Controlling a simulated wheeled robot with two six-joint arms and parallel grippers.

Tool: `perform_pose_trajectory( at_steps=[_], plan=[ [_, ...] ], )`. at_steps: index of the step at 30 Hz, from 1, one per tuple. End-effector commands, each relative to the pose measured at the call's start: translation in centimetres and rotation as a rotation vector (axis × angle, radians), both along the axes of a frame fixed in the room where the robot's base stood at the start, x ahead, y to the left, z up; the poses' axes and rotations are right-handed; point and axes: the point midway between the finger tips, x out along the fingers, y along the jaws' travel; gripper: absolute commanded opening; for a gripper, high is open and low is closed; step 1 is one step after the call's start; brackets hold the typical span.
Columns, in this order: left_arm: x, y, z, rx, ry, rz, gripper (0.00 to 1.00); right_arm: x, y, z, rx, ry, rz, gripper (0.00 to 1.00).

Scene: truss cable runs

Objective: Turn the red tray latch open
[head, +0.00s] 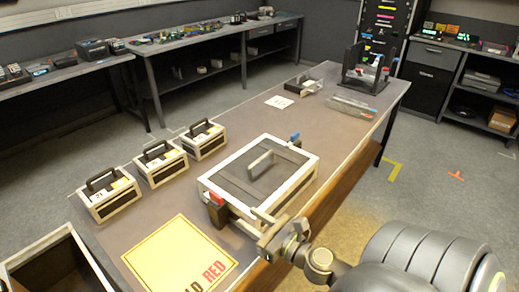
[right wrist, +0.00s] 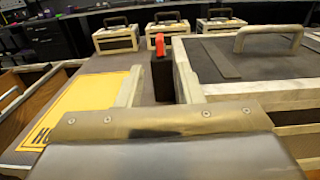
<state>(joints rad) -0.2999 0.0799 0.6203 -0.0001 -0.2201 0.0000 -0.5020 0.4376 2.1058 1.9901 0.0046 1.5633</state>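The white-framed tray (head: 258,175) with a dark lid and a bar handle sits on the long table. Its red latch (head: 215,198) is at the near left corner, on a dark block. In the right wrist view the red latch (right wrist: 160,44) stands upright on the dark block (right wrist: 162,78). A blue latch (head: 295,137) is at the tray's far corner. My right gripper (head: 253,221) is open, near the red-latch corner. In the wrist view its pale fingers stand apart on either side of the block, which appears beyond them; contact cannot be told. My left gripper is not in view.
Several small handled cases (head: 159,163) line the table's left edge. A yellow sign with red lettering (head: 180,255) lies left of my right gripper. An open bin (head: 60,262) stands at the lower left. A black rack (head: 366,70) stands at the table's far end.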

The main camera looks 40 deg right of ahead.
Motion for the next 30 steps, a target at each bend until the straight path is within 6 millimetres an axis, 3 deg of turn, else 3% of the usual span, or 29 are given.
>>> perform_pose_trajectory(
  at_steps=[1,6,30],
  plan=[
    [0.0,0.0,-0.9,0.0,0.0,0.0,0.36,-0.6,-0.1,-0.5,-0.002,0.001,0.001,0.34],
    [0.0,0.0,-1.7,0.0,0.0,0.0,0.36,-1.7,-0.2,-0.2,0.0,0.0,0.001,0.34],
    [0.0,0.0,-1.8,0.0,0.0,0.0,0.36,-2.1,0.4,0.2,-0.04,-0.011,0.021,0.34]
  ],
)
